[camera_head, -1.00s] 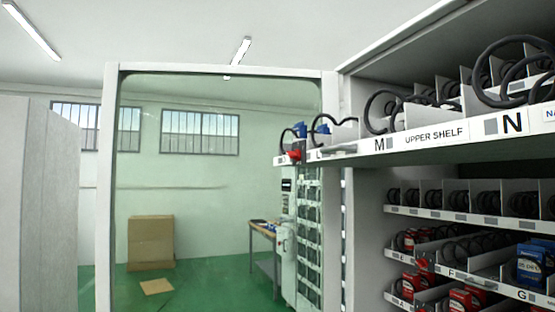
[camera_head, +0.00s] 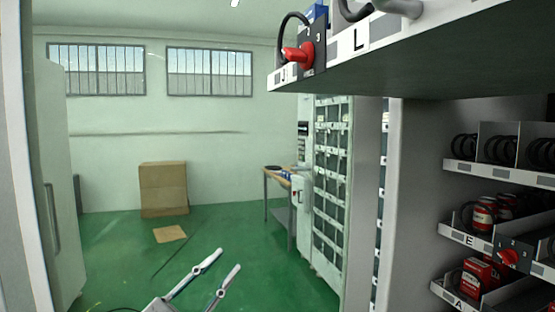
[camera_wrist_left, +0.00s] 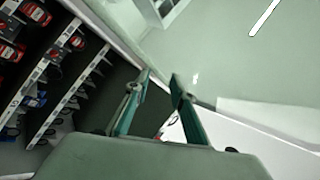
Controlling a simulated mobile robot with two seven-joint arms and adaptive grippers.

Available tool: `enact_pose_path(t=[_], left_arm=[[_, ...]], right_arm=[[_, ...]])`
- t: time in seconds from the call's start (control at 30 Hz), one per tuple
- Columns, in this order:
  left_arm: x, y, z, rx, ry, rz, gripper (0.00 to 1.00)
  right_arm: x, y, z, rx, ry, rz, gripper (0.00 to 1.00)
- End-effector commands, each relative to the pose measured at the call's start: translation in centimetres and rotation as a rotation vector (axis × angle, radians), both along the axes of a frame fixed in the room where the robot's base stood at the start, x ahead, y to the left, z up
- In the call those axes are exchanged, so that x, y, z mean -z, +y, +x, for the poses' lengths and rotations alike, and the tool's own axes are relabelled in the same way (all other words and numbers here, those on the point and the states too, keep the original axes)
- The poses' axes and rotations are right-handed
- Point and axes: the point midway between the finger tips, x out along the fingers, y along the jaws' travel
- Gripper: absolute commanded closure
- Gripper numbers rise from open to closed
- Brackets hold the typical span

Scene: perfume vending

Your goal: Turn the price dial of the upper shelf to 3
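The price dial of the upper shelf is a red knob (camera_head: 298,54) on a dark plate with white numbers, at the left end of the upper shelf (camera_head: 385,50) in the head view. Which number the knob points to is too small to tell. My left gripper (camera_head: 229,260) is low in the head view, below and left of the dial, well apart from it. Its two fingers are spread and empty. They also show spread in the left wrist view (camera_wrist_left: 158,78). My right gripper is not in view.
A second red dial (camera_head: 510,256) sits on a lower shelf at the right, near red boxes (camera_head: 482,272). The shelf's underside juts out above. A cardboard box (camera_head: 163,188) and table (camera_head: 278,180) stand farther back. The green floor between is mostly open.

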Motion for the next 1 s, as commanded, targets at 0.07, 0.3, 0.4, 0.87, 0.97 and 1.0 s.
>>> enact_pose_path(t=[0.07,0.3,0.4,0.87,0.97,1.0], left_arm=[[-5.7,-1.2,-1.0,0.058,-0.135,0.055,0.76],[-17.9,-4.6,-6.1,0.203,-0.46,0.272,0.76],[-21.6,-5.6,-8.4,0.239,-0.57,0.387,0.76],[-33.4,-5.4,-16.2,0.148,-0.848,0.946,0.76],[-34.9,-4.7,-17.0,0.1,-0.86,1.016,0.76],[-35.4,-4.5,-17.2,0.085,-0.861,1.035,0.76]], right_arm=[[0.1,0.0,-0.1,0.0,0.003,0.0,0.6],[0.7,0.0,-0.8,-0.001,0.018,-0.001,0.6],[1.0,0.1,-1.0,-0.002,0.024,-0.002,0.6],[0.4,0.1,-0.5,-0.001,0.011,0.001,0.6],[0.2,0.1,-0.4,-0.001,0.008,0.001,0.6],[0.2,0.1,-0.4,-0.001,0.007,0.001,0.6]])
